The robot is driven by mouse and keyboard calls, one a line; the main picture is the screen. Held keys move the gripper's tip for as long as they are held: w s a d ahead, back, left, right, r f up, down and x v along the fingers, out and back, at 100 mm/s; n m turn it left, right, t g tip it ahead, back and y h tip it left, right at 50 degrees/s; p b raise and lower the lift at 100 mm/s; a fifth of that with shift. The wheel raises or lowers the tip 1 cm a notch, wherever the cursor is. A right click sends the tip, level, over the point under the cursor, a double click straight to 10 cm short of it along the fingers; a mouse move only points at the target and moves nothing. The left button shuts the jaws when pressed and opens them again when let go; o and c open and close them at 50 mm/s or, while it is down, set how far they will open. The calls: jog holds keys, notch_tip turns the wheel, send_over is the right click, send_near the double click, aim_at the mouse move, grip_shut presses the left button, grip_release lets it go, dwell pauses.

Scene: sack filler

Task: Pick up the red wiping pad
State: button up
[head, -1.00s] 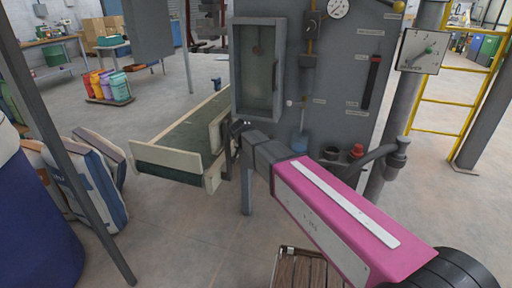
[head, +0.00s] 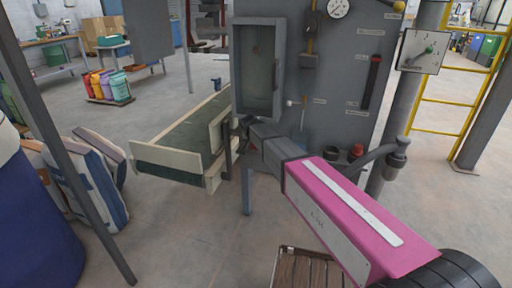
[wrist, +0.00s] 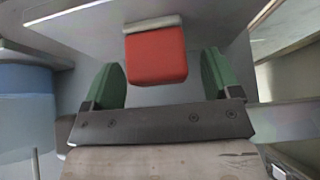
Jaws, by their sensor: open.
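The red wiping pad (wrist: 157,55) is a red block with a pale strip along its top edge. It shows in the upper middle of the wrist view, against a grey surface. My gripper (wrist: 160,78) is open, with one green finger to each side of the pad. I see gaps between the pad and both fingers, so it is not clamped. I cannot make out the pad there.
The grey panel (head: 330,105) carries a glazed box (head: 258,70), a gauge (head: 338,8) and a red knob (head: 356,150). The conveyor (head: 180,135) lies left of my gripper. Sacks (head: 90,180) lean at the left. A blue cylinder (wrist: 25,105) shows in the wrist view.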

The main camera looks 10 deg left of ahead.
jog(key=shift+x, duration=0.9)
jog(key=c, duration=1)
jog(key=shift+s, duration=0.1)
jog(key=s+r, duration=0.2)
jog(key=s, duration=0.2)
jog(key=s+r, duration=0.3)
jog(key=s, duration=0.2)
jog(key=s+a+r, duration=0.1)
jog(key=s+r, duration=0.2)
jog(key=s, duration=0.2)
